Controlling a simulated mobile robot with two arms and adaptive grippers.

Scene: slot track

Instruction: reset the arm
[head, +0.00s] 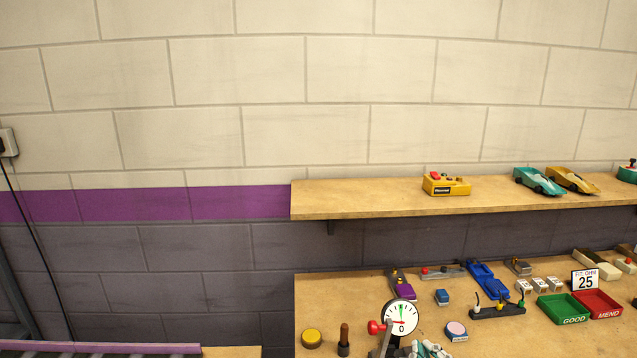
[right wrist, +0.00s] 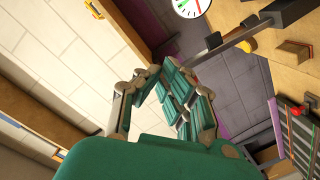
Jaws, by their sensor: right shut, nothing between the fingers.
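My right gripper (head: 428,349) shows only in part at the bottom edge of the head view, just right of and below a round white dial gauge (head: 401,317). In the right wrist view my right gripper (right wrist: 153,73) has its teal and grey fingers drawn together at the tips, with nothing between them. The dial gauge (right wrist: 189,6) is cut off at the top of that view. My left gripper is not in view.
The workbench (head: 345,290) holds a blue fixture (head: 487,281), a green tray (head: 563,309) marked GOOD and a red tray (head: 598,304) marked MEND. A wooden shelf (head: 380,195) above carries a yellow box (head: 446,185) and toy cars (head: 540,182).

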